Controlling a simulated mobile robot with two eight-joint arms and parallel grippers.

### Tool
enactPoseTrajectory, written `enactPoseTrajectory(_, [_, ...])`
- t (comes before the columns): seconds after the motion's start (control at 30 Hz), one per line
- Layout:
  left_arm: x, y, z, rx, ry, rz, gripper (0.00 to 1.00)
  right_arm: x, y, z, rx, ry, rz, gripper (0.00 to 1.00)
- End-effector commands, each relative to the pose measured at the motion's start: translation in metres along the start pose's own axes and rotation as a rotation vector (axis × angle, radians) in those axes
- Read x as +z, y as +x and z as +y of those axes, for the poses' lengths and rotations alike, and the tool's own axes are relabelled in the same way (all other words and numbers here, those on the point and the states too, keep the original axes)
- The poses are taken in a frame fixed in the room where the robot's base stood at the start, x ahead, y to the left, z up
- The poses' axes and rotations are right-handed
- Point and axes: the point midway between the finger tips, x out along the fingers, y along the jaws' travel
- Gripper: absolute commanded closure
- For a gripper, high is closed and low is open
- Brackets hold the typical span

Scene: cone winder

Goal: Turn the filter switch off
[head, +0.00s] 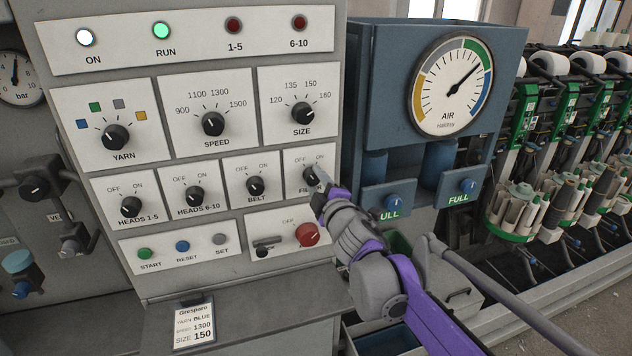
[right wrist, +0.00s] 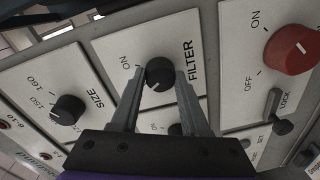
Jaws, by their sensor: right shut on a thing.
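The filter switch is a black round knob (head: 309,174) on a white plate, with OFF and ON printed above it. My right gripper (head: 315,194) reaches it from the lower right and covers part of the knob and the FILTER label. In the right wrist view the filter knob (right wrist: 159,72) sits between the two grey fingers of my right gripper (right wrist: 160,77), which are shut on it. The ON label shows to its left. A small pale mark shows on the knob's lower side there; I cannot surely tell its setting. My left gripper is not in view.
The belt knob (head: 255,185) is left of the filter knob, and the size knob (head: 302,113) is above. A red knob (head: 307,234) and a lock lever (head: 266,241) are just below. A blue air-gauge cabinet (head: 385,85) stands close on the right.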

Motion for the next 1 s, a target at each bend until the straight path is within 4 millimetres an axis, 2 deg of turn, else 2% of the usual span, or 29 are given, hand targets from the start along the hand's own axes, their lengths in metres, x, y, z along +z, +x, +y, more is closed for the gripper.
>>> enactPoseTrajectory(0.17, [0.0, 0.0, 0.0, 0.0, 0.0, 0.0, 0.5, 0.0, 0.0, 0.0, 0.0, -0.002, 0.0, 1.0])
enactPoseTrajectory(0.2, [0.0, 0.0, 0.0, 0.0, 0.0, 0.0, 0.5, 0.0, 0.0, 0.0, 0.0, -0.002, 0.0, 0.49])
enactPoseTrajectory(0.33, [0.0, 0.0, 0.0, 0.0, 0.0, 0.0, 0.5, 0.0, 0.0, 0.0, 0.0, -0.001, 0.0, 0.26])
enactPoseTrajectory(0.6, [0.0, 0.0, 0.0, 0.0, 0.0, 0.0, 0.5, 0.0, 0.0, 0.0, 0.0, 0.0, 0.0, 0.25])
enactPoseTrajectory(0.73, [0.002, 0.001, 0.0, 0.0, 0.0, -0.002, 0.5, 0.0, -0.006, 0.0, 0.0, 0.0, 0.0, 0.25])
enactPoseTrajectory(0.87, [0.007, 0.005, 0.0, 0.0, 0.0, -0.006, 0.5, 0.001, -0.025, -0.002, -0.001, 0.001, 0.0, 0.25])
enactPoseTrajectory(1.0, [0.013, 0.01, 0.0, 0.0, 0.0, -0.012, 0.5, 0.001, -0.053, -0.002, -0.001, 0.001, -0.002, 0.25])
